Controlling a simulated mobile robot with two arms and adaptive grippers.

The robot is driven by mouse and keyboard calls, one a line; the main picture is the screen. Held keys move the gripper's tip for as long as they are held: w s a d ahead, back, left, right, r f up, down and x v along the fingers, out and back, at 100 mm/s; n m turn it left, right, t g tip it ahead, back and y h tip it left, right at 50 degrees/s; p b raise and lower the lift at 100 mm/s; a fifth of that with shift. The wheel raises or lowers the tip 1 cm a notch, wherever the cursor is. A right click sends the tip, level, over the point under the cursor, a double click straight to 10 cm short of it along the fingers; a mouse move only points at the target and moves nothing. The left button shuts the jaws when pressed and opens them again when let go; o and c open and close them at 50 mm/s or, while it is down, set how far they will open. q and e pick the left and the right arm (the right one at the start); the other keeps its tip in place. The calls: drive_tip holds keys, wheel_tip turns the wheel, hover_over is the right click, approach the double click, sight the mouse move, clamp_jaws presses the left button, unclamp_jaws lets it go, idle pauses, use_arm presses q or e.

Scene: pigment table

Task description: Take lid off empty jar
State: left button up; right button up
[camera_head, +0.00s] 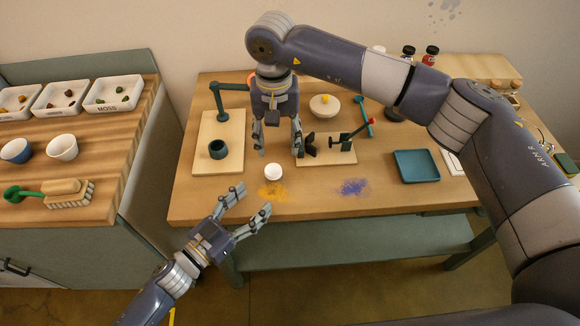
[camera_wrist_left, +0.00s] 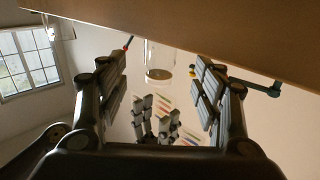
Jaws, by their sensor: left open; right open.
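A small jar with a round white top (camera_head: 273,172) stands near the front of the wooden table (camera_head: 210,205). In the left wrist view a clear glass jar (camera_wrist_left: 159,54) shows between my fingers, with a brownish disc (camera_wrist_left: 158,74) at one end. I cannot tell whether this disc is a lid or contents. My left gripper (camera_head: 250,208) is open and empty at the table's front edge, lower left of the white-topped jar and apart from it. My right gripper (camera_head: 278,145) is open, pointing down behind that jar; it also shows in the left wrist view (camera_wrist_left: 155,128).
A green stand with a dark cup (camera_head: 218,149) is at left, a clamp on a board (camera_head: 325,158) at right. A teal tray (camera_head: 416,166) lies further right. Yellow (camera_head: 273,193) and blue (camera_head: 353,187) powder patches mark the front. A side counter (camera_head: 85,215) stands left.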

sight(268, 185)
use_arm(q)
drive_tip(key=shift+w+d+r, duration=0.4)
drive_tip(key=shift+w+d, duration=0.1)
drive_tip(key=shift+w, duration=0.15)
drive_tip(key=x, duration=0.6)
drive_tip(key=shift+w+d+f, duration=0.1)
drive_tip(key=shift+d+f, duration=0.1)
drive_tip(key=shift+f, duration=0.05)
use_arm(e)
drive_tip(key=shift+s+a+r, duration=0.2)
drive_tip(key=shift+s+a, duration=0.3)
drive_tip(key=shift+a, duration=0.05)
use_arm(q)
drive_tip(key=shift+w+d+r, duration=0.15)
drive_tip(key=shift+w, duration=0.05)
use_arm(e)
drive_tip(key=shift+s+a+r, duration=0.15)
drive_tip(key=shift+s+a, duration=0.1)
drive_tip(key=shift+a, duration=0.05)
use_arm(q)
drive_tip(key=shift+d, duration=0.1)
use_arm(e)
drive_tip(key=shift+w+d, duration=0.1)
use_arm(q)
drive_tip(key=shift+w, duration=0.1)
drive_tip(key=c, duration=0.6)
clamp_jaws()
